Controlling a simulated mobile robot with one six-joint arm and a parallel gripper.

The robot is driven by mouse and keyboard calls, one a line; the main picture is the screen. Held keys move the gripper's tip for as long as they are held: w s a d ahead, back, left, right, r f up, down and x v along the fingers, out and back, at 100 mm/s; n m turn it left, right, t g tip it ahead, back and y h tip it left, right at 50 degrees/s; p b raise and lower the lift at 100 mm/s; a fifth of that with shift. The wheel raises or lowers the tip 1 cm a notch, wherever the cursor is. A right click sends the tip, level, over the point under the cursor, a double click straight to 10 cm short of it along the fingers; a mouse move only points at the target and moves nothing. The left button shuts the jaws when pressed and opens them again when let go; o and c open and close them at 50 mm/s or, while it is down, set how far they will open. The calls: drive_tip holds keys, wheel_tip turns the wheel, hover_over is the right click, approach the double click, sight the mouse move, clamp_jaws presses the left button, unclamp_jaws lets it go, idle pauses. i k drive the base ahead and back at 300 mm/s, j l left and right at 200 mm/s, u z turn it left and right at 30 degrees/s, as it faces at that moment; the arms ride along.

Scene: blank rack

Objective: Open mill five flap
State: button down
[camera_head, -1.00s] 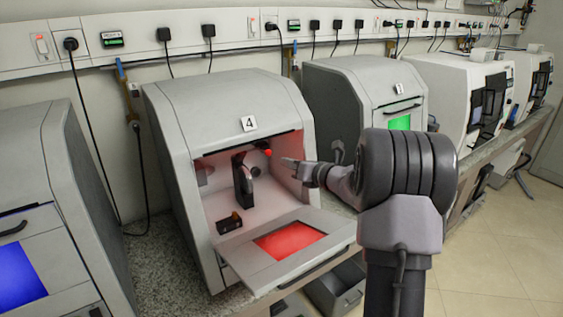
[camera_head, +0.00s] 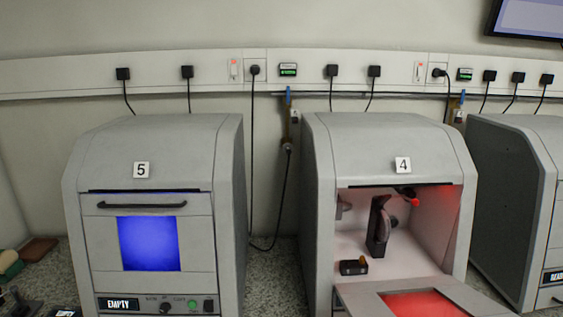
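Mill five (camera_head: 225,160) is the grey machine at the left, marked with a "5" label (camera_head: 141,170). Its front flap (camera_head: 100,235) is shut. The flap has a dark bar handle (camera_head: 142,205) along its top and a blue-lit window (camera_head: 148,243). A panel under the flap shows an "EMPTY" display (camera_head: 119,304), a dark knob and a green button. My gripper is not in view now.
Mill four (camera_head: 318,200) stands to the right with its flap (camera_head: 352,300) lowered outward and a red-lit inside. A gap of speckled worktop (camera_head: 272,262) separates the two mills. Another grey machine (camera_head: 515,190) is at the right edge. Small items lie at the far left.

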sight(137, 252)
drive_tip(key=u, duration=1.3)
